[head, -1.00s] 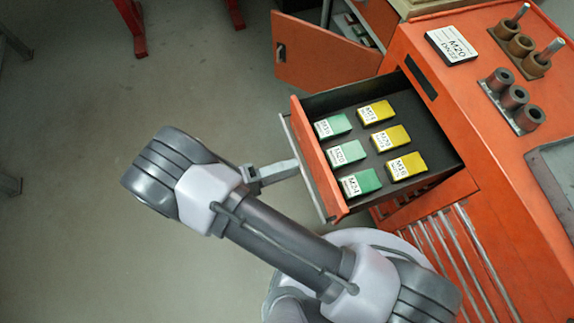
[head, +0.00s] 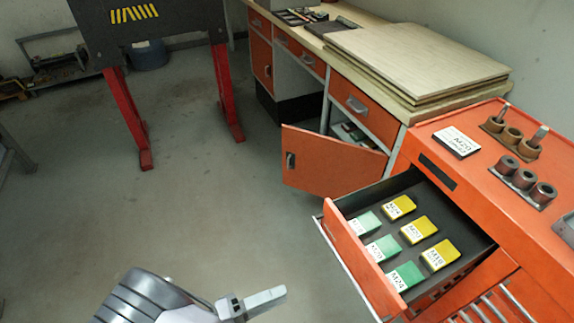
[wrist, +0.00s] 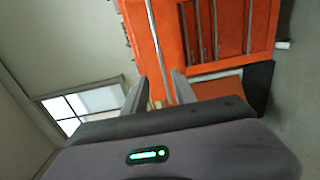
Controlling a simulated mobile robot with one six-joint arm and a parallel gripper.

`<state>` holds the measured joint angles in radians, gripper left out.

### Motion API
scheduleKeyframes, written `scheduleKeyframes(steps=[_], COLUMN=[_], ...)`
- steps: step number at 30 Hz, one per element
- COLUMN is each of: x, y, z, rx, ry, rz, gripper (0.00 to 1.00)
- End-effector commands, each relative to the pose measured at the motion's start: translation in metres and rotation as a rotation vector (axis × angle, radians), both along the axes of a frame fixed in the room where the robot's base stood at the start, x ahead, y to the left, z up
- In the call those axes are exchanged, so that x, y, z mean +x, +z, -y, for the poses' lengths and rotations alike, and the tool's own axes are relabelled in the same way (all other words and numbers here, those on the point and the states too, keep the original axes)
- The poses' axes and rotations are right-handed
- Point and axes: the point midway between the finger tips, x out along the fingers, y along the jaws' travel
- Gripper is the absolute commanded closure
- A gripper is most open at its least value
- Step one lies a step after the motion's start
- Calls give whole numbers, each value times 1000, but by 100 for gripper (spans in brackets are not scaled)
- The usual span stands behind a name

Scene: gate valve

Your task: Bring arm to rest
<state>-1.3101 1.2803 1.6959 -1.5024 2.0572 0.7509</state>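My gripper (head: 268,298) is at the bottom of the head view, left of the open drawer (head: 348,250) and apart from its front. In the wrist view my gripper (wrist: 159,80) has its two fingers spread, with nothing held between them. A long silver bar (wrist: 157,45) on the orange cabinet (wrist: 215,35) shows in line with the gap, beyond the fingertips. Most of my arm is below the head view's edge.
The drawer holds green boxes (head: 383,248) and yellow boxes (head: 418,229). An orange door (head: 330,160) stands open behind it. A workbench (head: 400,75) is at the back, and a red-legged stand (head: 125,115) at the back left. The floor (head: 190,215) between is clear.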

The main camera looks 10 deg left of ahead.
Motion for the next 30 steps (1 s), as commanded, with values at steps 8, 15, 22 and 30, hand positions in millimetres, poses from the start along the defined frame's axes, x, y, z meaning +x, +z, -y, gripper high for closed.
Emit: scheduleKeyframes(steps=[8,15,22,30], x=[24,-1,-9,-9], y=[117,205,261,276], z=[78,137,160,166], rx=[541,1365,1836,1905], ry=[-520,-623,-381,-288], rz=[-339,-319,65,196], gripper=[67,67,67,67])
